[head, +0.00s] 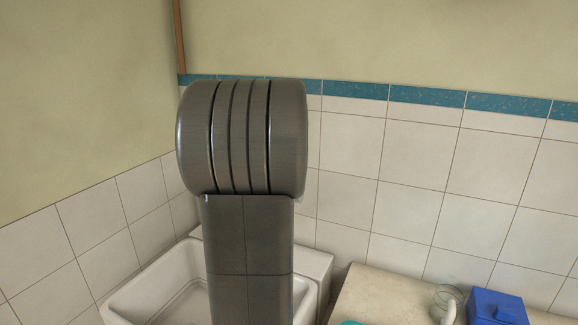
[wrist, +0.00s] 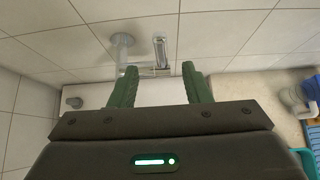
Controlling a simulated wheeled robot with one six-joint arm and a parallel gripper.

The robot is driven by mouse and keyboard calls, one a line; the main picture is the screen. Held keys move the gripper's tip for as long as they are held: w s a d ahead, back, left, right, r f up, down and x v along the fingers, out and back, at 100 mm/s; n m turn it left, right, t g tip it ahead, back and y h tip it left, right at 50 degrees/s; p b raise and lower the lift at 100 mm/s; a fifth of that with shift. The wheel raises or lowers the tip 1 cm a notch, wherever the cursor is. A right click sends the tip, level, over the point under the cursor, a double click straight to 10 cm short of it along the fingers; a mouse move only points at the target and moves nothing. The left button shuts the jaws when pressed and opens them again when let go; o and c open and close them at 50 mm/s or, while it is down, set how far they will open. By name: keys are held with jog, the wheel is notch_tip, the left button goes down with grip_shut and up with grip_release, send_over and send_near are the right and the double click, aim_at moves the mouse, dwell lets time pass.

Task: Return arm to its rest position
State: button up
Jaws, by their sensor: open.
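My gripper (wrist: 158,88) shows in the wrist view with its two green fingers spread apart. It is open, with nothing between the fingers. It points at the tiled wall and the tap (wrist: 160,52) above the white basin (wrist: 93,97). In the head view my dark grey arm stands upright in the middle and hides part of the basin (head: 150,285). The gripper itself does not show in the head view.
A beige counter (head: 375,292) lies right of the basin. On it are a blue box (head: 497,307), a clear glass (head: 448,298) and a white curved thing (head: 447,312). A teal tray (wrist: 308,160) shows at the right of the wrist view. Tiled walls close off the back and left.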

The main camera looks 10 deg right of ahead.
jog(key=shift+s+a+r, duration=0.25)
jog(key=shift+s+r, duration=0.05)
jog(key=shift+s, duration=0.05)
jog(key=shift+w+d+f, duration=0.1)
jog(key=p+x, duration=0.2)
jog(key=x, duration=1.1)
jog(key=shift+w+d+f, duration=0.1)
jog(key=shift+w+f, duration=0.1)
jog(key=shift+w, duration=0.05)
jog(key=shift+s+r, duration=0.1)
jog(key=b+v, duration=0.2)
jog(key=v, duration=1.1)
jog(key=p+x, duration=0.2)
jog(key=x, duration=1.1)
jog(key=shift+p, duration=0.3)
jog(key=shift+s+a+t, duration=0.35)
jog(key=shift+s+t, duration=0.05)
jog(key=shift+s+a+t+h, duration=0.3)
jog(key=shift+s+t+h, duration=0.05)
jog(key=shift+t+h, duration=0.25)
jog(key=shift+s+f, duration=0.1)
jog(key=shift+f, duration=0.1)
